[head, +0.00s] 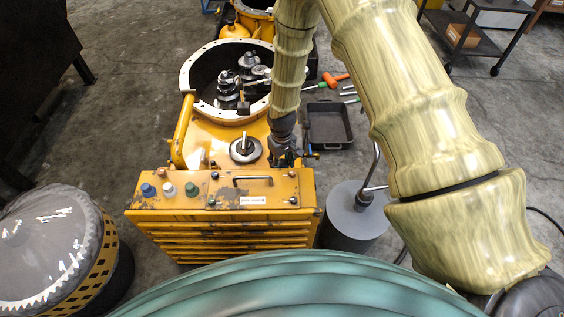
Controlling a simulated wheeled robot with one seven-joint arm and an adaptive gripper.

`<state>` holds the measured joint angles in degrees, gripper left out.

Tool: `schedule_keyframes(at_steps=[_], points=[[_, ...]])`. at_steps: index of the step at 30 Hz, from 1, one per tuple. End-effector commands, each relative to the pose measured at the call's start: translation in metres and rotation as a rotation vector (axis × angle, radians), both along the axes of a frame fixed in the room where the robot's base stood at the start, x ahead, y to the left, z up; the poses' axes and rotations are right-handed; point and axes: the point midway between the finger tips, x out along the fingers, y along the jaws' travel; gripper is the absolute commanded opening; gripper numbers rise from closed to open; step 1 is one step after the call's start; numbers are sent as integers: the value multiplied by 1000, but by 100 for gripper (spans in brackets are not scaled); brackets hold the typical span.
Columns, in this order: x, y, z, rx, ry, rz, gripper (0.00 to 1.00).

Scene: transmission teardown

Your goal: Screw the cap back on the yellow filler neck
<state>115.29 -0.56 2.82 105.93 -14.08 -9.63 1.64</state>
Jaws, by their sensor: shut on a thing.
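My gripper (284,158) is dark and points down, just behind the right end of the yellow front box. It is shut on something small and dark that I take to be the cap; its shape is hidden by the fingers. Whether the cap touches a neck, or sits tilted or straight, cannot be told. A grey round disc with an upright knob (245,149) sits on the yellow housing to the left of my gripper.
The yellow front box (225,205) carries blue, white and green knobs and a handle. Behind is an open round housing (188,78) with gears. A black tray (328,143) and tools lie right. A grey canister (350,230) stands front right, a domed drum (50,245) left.

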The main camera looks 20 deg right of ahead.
Motion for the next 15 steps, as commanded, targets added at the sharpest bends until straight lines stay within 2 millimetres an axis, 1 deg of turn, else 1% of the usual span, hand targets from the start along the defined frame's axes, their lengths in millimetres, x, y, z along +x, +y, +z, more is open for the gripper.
schedule_keyframes(at_steps=[15], points=[[0, 0, -9, 0, 0, 0, 6]])
